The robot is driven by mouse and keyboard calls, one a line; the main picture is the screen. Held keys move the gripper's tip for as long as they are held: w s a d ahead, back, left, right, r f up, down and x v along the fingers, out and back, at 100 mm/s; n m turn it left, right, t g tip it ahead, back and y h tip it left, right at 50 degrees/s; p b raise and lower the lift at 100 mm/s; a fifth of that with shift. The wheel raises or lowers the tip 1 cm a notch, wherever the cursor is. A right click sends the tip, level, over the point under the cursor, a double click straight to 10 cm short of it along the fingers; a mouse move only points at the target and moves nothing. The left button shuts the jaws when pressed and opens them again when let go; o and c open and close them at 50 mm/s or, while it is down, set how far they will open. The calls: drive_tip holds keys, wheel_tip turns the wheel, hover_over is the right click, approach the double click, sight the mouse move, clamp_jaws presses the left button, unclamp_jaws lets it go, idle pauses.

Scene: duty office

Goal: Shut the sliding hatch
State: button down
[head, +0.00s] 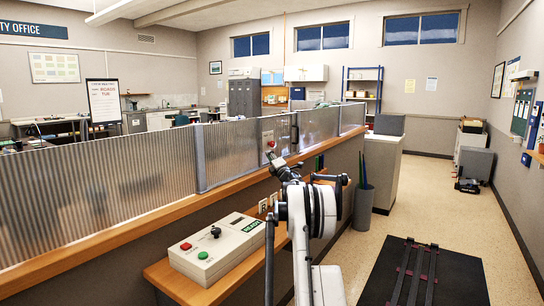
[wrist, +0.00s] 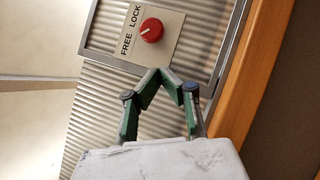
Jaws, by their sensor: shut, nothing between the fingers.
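The sliding hatch (head: 235,150) is a ribbed, translucent panel in a grey metal frame, standing along the wooden counter ledge in the head view. It also shows in the wrist view (wrist: 205,50). A red knob (wrist: 151,30) sits on its pale plate, marked FREE and LOCK; the knob's white mark points toward the FREE side. The plate and knob show small in the head view (head: 269,140). My gripper (wrist: 162,73) is shut and empty, its green fingertips together just below the plate in the picture. Whether they touch the hatch I cannot tell. How far the hatch stands open is unclear.
A control box (head: 217,247) with red and green buttons and a black knob stands on a wooden shelf left of my arm. A grey bin (head: 363,207) with tall items stands right of the counter. A black mat (head: 424,275) lies on the open floor.

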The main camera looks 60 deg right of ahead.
drive_tip(key=v, duration=0.9)
drive_tip(key=shift+s, duration=0.3)
